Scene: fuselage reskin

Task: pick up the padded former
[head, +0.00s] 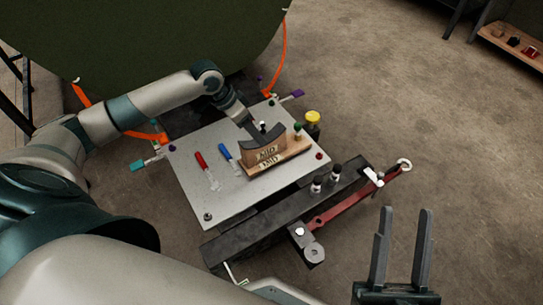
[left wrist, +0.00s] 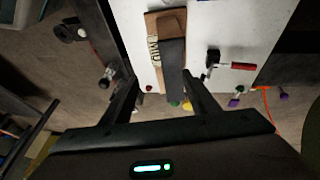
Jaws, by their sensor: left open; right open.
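The padded former (head: 265,154) is a wooden block with a curved dark pad on top and "MID" lettering on its front. It sits on a wooden base on the pale grey work plate (head: 215,206). In the left wrist view, its dark pad (left wrist: 173,62) shows beyond the fingers, roughly between their lines. My left gripper (head: 257,128) is open above the former in the head view; its fingertips are partly hard to make out there. The left wrist view shows the open fingers (left wrist: 160,82) with nothing held. My right gripper (head: 406,212) is open and empty at the lower right, away from the plate.
A red-handled tool (head: 204,165) and a blue-handled tool (head: 227,154) lie left of the former. A yellow-capped jar (head: 312,120) and a green-topped item (head: 298,131) stand behind it. A red bar tool (head: 350,200) lies along the front ledge.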

